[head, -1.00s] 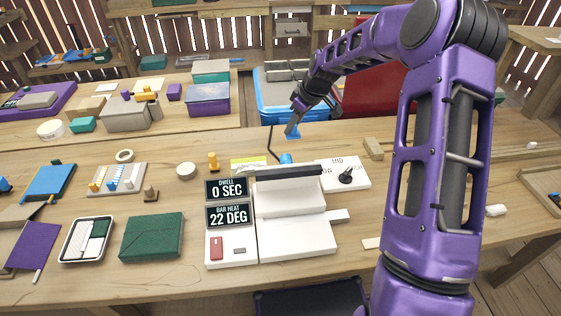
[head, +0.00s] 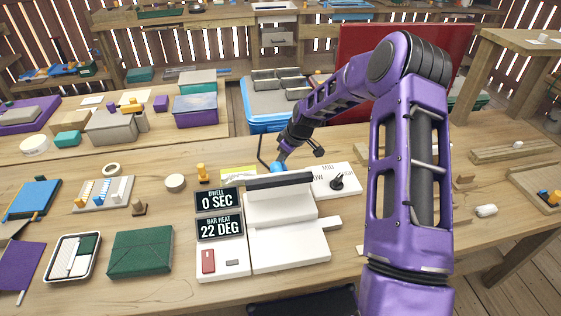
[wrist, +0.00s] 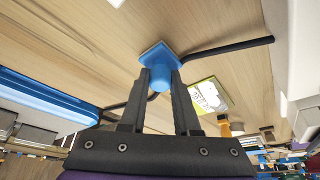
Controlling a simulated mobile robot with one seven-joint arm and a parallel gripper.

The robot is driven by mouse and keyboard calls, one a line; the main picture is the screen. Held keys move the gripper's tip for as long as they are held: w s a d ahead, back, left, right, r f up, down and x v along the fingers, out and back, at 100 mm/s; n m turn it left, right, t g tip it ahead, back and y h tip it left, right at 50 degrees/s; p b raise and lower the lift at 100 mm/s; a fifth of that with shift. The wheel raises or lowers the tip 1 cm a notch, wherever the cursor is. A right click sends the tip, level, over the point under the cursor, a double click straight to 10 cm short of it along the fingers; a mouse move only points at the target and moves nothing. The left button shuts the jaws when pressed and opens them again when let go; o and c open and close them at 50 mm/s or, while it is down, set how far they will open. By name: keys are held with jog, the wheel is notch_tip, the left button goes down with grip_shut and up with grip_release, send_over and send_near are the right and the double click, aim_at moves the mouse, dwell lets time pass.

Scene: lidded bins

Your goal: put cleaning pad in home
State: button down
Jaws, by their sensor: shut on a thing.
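The cleaning pad appears to be the blue piece with a square plate and a round grip (wrist: 160,62) in the wrist view. My gripper (wrist: 163,88) is shut on its round grip, with the plate toward the wooden table. Whether the plate touches the table cannot be told. In the head view the blue piece (head: 279,167) shows at my gripper (head: 282,155), just behind the white machine (head: 285,225). The machine hides part of it. No place clearly marked as home can be made out.
A blue bin (head: 262,124) is behind the table edge.

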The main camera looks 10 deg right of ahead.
jog(key=shift+f, duration=0.1)
jog(key=c, duration=0.6)
grip_release()
jog(key=shift+c, duration=0.2)
jog(key=shift+r, duration=0.25)
jog(key=v, duration=1.1)
jog(key=shift+s+r+p, duration=0.15)
jog(key=shift+r+p, duration=0.15)
jog(key=shift+r, duration=0.05)
jog(key=shift+d, duration=0.1)
